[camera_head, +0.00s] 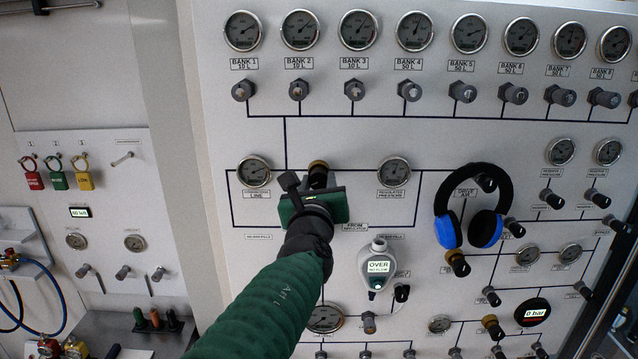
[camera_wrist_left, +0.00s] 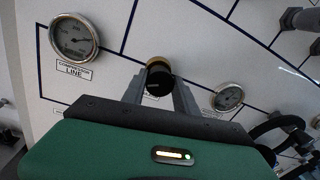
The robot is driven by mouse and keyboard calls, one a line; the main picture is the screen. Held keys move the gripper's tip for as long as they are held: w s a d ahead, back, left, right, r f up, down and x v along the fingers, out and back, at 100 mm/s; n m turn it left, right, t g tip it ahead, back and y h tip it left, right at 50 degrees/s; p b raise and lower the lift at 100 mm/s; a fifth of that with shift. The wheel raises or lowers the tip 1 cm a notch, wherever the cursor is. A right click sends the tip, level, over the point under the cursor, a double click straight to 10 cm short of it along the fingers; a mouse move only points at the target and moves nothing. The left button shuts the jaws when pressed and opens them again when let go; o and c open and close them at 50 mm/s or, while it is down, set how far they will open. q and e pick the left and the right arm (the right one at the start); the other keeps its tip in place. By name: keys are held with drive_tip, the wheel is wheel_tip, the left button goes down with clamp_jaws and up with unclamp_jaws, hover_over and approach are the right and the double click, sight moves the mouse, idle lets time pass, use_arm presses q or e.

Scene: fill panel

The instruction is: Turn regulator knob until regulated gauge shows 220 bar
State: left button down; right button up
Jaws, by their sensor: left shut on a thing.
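The regulator knob (camera_head: 318,174) is a dark knob with a brass collar on the white panel, between two gauges. My left gripper (camera_head: 306,184) reaches it from below and is shut on it. In the left wrist view the two grey fingers stand on either side of the knob (camera_wrist_left: 158,80). The regulated pressure gauge (camera_head: 394,171) is to the right of the knob; it also shows in the left wrist view (camera_wrist_left: 227,96). Its reading is too small to tell. The compressor line gauge (camera_head: 254,171) is to the left. My right gripper is not in view.
A row of bank gauges (camera_head: 358,30) with valve knobs below runs along the top. Blue and black headphones (camera_head: 472,208) hang at the right. A grey handheld meter (camera_head: 378,266) reading "OVER" hangs below the regulated gauge. A round "0 bar" display (camera_head: 532,312) is at lower right.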

use_arm(q)
drive_tip(key=shift+f+b, duration=0.2)
drive_tip(key=shift+b, duration=0.3)
drive_tip(key=shift+r, duration=0.1)
drive_tip(key=c, duration=1)
unclamp_jaws()
drive_tip(key=s+a+b, duration=0.1)
drive_tip(key=s+b, duration=0.3)
drive_tip(key=s, duration=1.2)
drive_tip(key=shift+s+b, duration=0.25)
drive_tip(key=shift+b, duration=0.15)
